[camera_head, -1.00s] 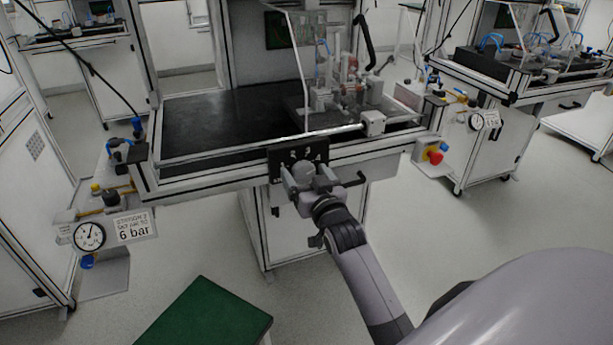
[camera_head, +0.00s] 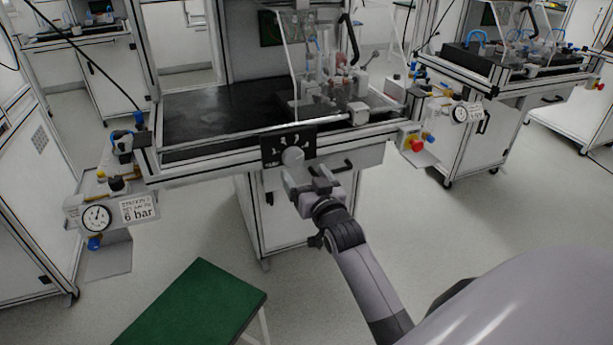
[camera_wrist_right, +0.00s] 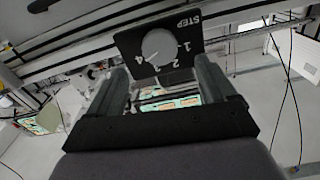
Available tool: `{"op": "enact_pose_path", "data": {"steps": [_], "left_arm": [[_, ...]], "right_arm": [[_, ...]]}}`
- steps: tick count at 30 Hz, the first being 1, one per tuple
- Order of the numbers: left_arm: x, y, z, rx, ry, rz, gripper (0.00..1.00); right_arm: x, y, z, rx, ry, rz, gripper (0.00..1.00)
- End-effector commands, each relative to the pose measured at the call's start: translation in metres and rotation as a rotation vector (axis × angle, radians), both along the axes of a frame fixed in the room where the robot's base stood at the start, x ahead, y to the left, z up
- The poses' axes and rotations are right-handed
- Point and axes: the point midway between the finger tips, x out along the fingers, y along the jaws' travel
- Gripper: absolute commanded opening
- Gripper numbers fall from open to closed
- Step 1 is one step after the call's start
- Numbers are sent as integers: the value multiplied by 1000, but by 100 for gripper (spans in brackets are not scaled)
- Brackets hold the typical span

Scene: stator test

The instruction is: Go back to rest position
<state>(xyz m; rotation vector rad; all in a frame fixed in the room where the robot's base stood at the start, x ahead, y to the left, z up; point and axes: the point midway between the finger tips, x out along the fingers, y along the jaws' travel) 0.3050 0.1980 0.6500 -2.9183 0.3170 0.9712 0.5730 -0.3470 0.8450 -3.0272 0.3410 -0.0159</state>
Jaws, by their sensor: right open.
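My right gripper (camera_head: 307,184) is open in front of the test bench. Just beyond its fingertips is a round grey knob (camera_head: 293,156) on a black panel (camera_head: 273,150) at the bench's front edge. In the right wrist view the knob (camera_wrist_right: 160,47) and the panel (camera_wrist_right: 126,43), marked STEP with numbers, appear ahead of the two fingers (camera_wrist_right: 166,92). Nothing is held between the fingers. The gap between fingertips and knob looks small in the head view. My left gripper is not in view.
The bench's black worktop (camera_head: 215,115) carries a clear fixture at right. A pressure gauge (camera_head: 97,217) marked 6 bar sits at left, a red button (camera_head: 417,145) at right. A green-topped stool or table (camera_head: 195,308) stands at lower left.

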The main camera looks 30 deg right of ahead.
Motion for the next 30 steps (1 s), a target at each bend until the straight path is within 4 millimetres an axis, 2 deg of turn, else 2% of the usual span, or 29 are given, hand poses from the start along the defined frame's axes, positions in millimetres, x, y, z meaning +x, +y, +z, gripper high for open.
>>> {"op": "enact_pose_path", "data": {"steps": [16,20,23,26,30], "left_arm": [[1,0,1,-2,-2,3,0],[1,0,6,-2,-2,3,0],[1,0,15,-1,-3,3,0],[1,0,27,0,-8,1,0],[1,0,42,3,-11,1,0]], "right_arm": [[0,0,0,0,0,0,84],[-7,4,-7,-10,25,12,84],[-25,16,-23,-31,85,45,84],[-56,34,-47,-60,176,100,84],[-112,66,-81,-91,319,197,84]]}}
